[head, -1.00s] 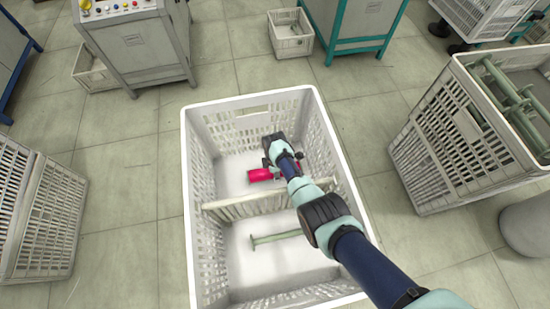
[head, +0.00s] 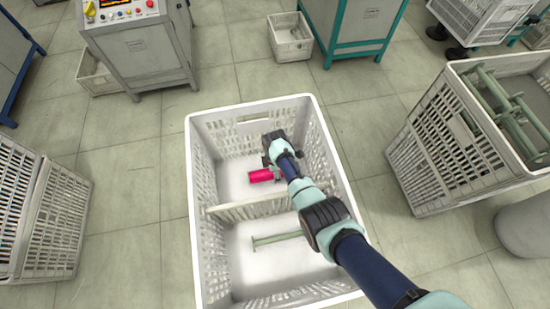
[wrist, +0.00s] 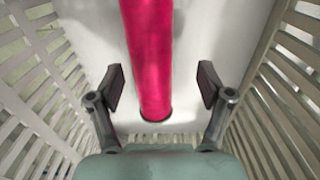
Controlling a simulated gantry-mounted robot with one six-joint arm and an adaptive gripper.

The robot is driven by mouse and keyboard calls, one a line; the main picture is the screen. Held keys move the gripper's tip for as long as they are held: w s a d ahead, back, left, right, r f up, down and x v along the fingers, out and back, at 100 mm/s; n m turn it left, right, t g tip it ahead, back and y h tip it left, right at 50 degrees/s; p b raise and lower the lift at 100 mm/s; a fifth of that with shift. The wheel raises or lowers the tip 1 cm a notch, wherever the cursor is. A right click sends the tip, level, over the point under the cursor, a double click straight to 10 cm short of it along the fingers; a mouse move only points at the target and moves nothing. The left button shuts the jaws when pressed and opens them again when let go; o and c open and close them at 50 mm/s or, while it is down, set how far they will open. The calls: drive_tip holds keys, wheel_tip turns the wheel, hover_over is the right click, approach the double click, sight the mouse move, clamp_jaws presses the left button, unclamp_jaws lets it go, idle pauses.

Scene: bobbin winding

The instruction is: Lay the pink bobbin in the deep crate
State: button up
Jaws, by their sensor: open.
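The pink bobbin (head: 261,175) is inside the deep white crate (head: 196,205), in its far compartment, low by the floor. My gripper (head: 276,158) is over the bobbin's right part and hides it in the head view. In the wrist view the pink bobbin (wrist: 149,55) runs lengthwise between the two fingers of my gripper (wrist: 162,86). The fingers are spread, with a gap on each side of the bobbin. Whether the bobbin rests fully flat on the crate floor is hard to tell.
A slatted divider (head: 250,207) splits the crate; a thin green bobbin (head: 277,239) lies in the near compartment. Crate walls rise close around my gripper. Another crate (head: 450,150) with green bobbins stands right, and a slatted crate (head: 50,225) stands left.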

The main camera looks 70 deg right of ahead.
wheel_tip(320, 180, up, 7)
drive_tip(key=p, duration=0.3)
drive_tip(key=shift+r, duration=0.15)
idle(0.4)
drive_tip(key=w+a+r+m+t+h+p, duration=0.2)
drive_tip(key=w+a+r+t, duration=0.1)
drive_tip(key=w+a+r, duration=0.55)
drive_tip(key=w+a+r+m+t+h+p, duration=0.1)
drive_tip(key=w+a+r+t, duration=0.2)
drive_tip(key=w+a+r, duration=0.55)
drive_tip(key=s+a+r+m+t+y+b, duration=0.1)
drive_tip(key=s+a+r+t, duration=0.1)
drive_tip(key=a+r, duration=0.8)
drive_tip(key=s+a+r+m+t+y+b, duration=0.1)
drive_tip(key=a+r+t, duration=0.3)
drive_tip(key=a+r, duration=0.7)
drive_tip(key=shift+s+a+m+t+y+b, duration=0.35)
drive_tip(key=shift+s+a+y, duration=0.2)
drive_tip(key=shift+a, duration=0.5)
